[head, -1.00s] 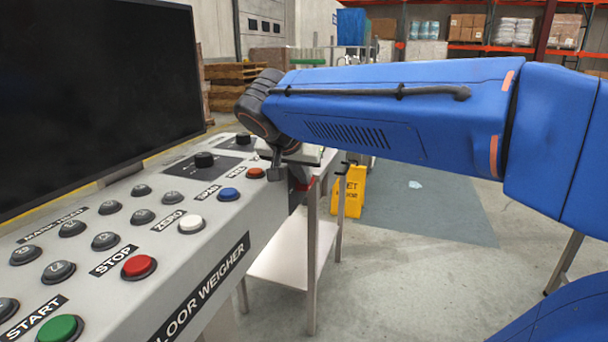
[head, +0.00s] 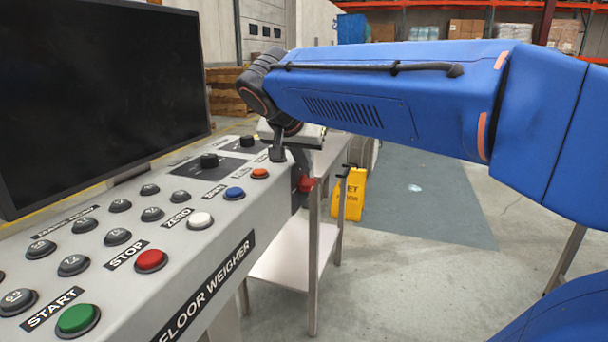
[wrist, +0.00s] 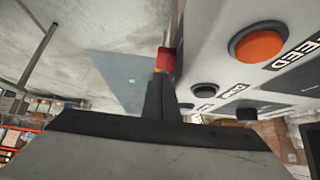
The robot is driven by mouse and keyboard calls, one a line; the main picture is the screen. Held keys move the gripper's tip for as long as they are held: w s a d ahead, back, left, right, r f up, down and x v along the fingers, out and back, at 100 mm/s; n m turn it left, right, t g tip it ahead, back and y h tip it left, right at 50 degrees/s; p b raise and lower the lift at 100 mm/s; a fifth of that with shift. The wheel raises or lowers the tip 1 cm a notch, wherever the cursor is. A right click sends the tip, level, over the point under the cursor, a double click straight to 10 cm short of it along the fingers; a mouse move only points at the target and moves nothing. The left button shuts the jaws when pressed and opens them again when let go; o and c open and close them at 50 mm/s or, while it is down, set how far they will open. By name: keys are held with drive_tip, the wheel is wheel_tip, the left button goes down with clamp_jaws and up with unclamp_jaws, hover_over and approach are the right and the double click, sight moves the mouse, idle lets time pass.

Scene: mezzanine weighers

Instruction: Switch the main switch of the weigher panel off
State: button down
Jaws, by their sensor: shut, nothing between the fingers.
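The weigher panel (head: 130,255) is a pale grey sloping console with rows of buttons, at the left of the head view. A red part (head: 306,184), which looks like the main switch, sits at the panel's far right end. In the wrist view this red piece (wrist: 166,58) shows a little yellow under it, just past my fingertips. My gripper (head: 301,166) is shut and empty, pointing down close above the red part. Its dark fingers also show in the wrist view (wrist: 160,78). I cannot tell whether they touch the switch, or which way it is set.
An orange-red button (head: 260,173) and a blue button (head: 234,193) lie close to my gripper. A black screen (head: 95,95) stands behind the panel. A steel table (head: 285,262) stands beyond its end, with a yellow wet-floor sign (head: 351,194) behind. Floor is open at right.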

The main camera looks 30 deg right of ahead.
drive_tip(key=shift+s+a+r, duration=0.4)
drive_tip(key=shift+s+a, duration=0.55)
drive_tip(key=shift+a, duration=0.25)
drive_tip(key=shift+s+a+r, duration=0.35)
drive_tip(key=shift+s+a, duration=0.6)
drive_tip(key=shift+a, duration=0.25)
drive_tip(key=shift+s+a+r, duration=0.4)
drive_tip(key=shift+s+a, duration=0.55)
drive_tip(key=shift+a, duration=0.25)
